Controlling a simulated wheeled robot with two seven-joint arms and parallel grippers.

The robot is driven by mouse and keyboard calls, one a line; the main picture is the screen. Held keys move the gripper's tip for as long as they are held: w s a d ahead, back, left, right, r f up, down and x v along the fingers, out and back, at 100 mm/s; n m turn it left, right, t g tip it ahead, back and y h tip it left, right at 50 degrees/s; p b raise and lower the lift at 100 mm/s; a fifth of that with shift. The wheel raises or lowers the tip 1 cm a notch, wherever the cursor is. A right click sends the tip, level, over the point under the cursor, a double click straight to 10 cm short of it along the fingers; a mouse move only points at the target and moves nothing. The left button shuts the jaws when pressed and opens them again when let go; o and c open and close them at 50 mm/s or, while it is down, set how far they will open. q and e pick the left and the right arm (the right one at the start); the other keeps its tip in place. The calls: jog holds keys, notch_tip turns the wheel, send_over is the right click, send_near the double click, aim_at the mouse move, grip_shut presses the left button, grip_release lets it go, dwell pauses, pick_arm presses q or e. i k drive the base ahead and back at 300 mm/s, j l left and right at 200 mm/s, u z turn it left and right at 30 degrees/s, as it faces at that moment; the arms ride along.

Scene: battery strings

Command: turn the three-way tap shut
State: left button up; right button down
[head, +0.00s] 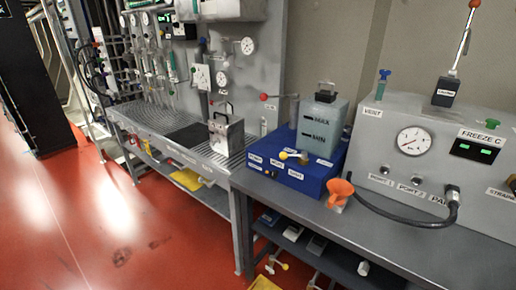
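A yellow-handled tap (293,156) is on the blue box (270,168) on the bench, below the grey-green reservoir with level marks (325,125). It looks like the three-way tap. Its handle lies roughly level, with a rounded yellow end at the left. Small white labels run along the front of the blue box, too small to read surely. I cannot tell from this view which port the handle points to. Neither of my grippers shows in the head view, and nothing touches the tap.
A black hose (400,218) runs along the bench to the grey gauge panel (385,165). A metal box (226,134) stands left. Red floor (130,220) in front is clear.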

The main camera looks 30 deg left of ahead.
aim_at(283, 156)
jog(key=u, duration=0.75)
jog(key=i+j+z, duration=0.15)
jog(key=j, duration=0.15)
jog(key=i+j+z, duration=0.2)
jog(key=k+j, duration=0.1)
